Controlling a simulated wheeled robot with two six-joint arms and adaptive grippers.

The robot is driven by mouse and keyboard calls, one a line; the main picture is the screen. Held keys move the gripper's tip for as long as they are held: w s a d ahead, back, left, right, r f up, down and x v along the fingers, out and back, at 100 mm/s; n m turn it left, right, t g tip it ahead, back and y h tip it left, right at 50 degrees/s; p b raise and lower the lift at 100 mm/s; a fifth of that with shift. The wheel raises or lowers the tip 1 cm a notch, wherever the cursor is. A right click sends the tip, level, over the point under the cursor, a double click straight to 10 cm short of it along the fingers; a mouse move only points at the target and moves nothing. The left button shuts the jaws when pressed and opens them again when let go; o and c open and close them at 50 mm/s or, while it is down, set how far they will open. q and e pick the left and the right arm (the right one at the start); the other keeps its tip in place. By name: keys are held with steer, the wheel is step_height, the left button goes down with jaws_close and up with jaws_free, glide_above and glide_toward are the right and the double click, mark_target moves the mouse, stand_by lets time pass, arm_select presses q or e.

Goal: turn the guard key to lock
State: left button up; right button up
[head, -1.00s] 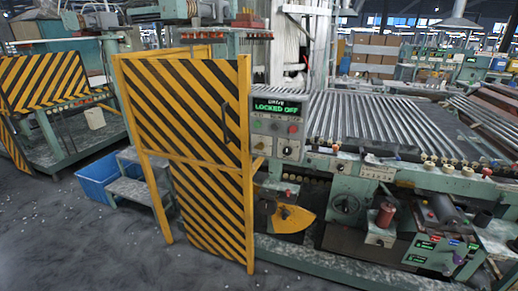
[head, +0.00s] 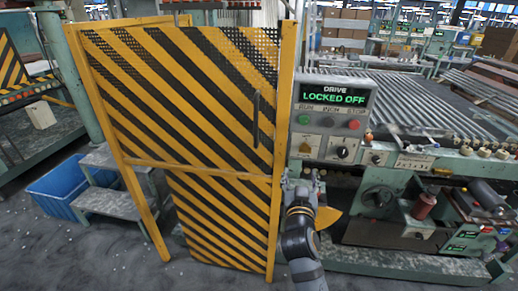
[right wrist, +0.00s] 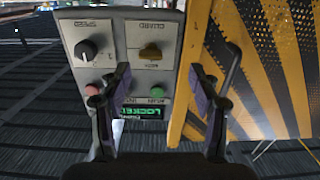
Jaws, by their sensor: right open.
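The guard key (right wrist: 151,52) is a small brass piece under the GUARD label on the grey control panel (right wrist: 117,22), which appears upside down in the right wrist view. In the head view the panel (head: 293,137) stands right of the striped guard gate, and the key (head: 304,148) is small at its lower left. My right gripper (right wrist: 160,88) is open and empty, its fingers spread in front of the panel with the key between and beyond their tips, apart from them. In the head view my right gripper (head: 303,182) is just below the panel. My left gripper is not in view.
The display (head: 335,95) reads DRIVE LOCKED OFF. A black speed knob (right wrist: 87,50) sits beside the key, with red (right wrist: 91,90) and green (right wrist: 157,92) buttons near the fingers. The yellow-black gate (head: 205,110) stands close on the left. A blue bin (head: 55,188) is on the floor.

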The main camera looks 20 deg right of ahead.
mark_target(305, 152)
steer(key=w+d, duration=0.2)
steer(key=w+d+r, duration=0.1)
steer(key=w+d, duration=0.1)
steer(key=w+d+r+p, duration=0.1)
steer(key=w+d, duration=0.1)
steer(key=w, duration=0.1)
steer(key=shift+w+d, duration=0.15)
steer(key=shift+w, duration=0.25)
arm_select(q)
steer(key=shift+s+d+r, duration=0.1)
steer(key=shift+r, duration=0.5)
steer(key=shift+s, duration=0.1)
arm_select(e)
steer(key=shift+c, duration=0.8)
steer(key=c, duration=1)
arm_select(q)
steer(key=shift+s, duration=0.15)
